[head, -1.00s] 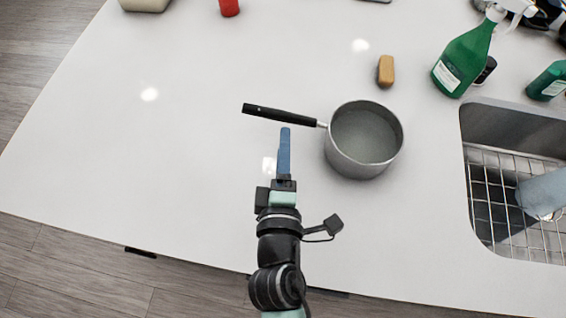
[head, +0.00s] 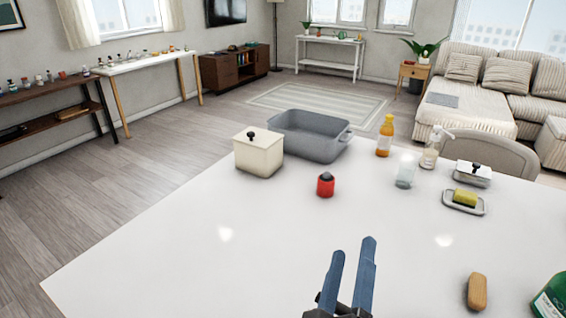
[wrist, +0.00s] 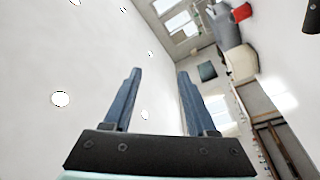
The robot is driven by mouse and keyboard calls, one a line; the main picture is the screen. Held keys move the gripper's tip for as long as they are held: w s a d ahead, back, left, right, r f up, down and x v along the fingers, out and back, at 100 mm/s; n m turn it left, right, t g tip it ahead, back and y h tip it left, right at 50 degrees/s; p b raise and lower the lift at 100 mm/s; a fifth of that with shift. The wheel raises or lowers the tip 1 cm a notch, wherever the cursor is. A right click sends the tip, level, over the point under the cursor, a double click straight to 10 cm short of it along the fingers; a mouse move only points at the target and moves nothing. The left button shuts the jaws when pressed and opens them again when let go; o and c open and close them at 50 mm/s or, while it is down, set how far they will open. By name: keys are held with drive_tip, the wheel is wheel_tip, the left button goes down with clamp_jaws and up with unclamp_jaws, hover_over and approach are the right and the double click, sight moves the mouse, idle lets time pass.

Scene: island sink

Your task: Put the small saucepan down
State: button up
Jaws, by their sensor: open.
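My gripper (head: 354,246) shows at the bottom of the head view, its two blue fingers apart with nothing between them. It is also open and empty in the wrist view (wrist: 159,74). The small saucepan is in neither current view. One second ago it stood upright on the white counter (head: 190,270), with its black handle pointing left. Where my gripper is relative to the saucepan now cannot be seen.
A cream canister (head: 258,155), a grey roasting pan (head: 312,140) and a red shaker (head: 325,186) stand toward the far edge. A brown sponge (head: 477,292) and part of a green bottle (head: 552,299) are at the lower right. The counter's left part is clear.

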drive_tip(key=w+a+r+m+t+y, duration=0.1)
drive_tip(key=a+r+m+t, duration=0.1)
drive_tip(key=r, duration=0.8)
drive_tip(key=a+r+m+t+y, duration=0.1)
drive_tip(key=a+r+m+t, duration=0.15)
drive_tip(key=r, duration=0.75)
drive_tip(key=s+a+r+m+t+y, duration=0.1)
drive_tip(key=s+a+r+t+y, duration=0.1)
drive_tip(key=r, duration=0.5)
drive_tip(key=s+a+r+m+t+y, duration=0.1)
drive_tip(key=s+a+r+t+y, duration=0.1)
drive_tip(key=s+r, duration=0.2)
wheel_tip(320, 180, up, 4)
drive_tip(key=shift+a+f, duration=0.15)
drive_tip(key=shift+a, duration=0.15)
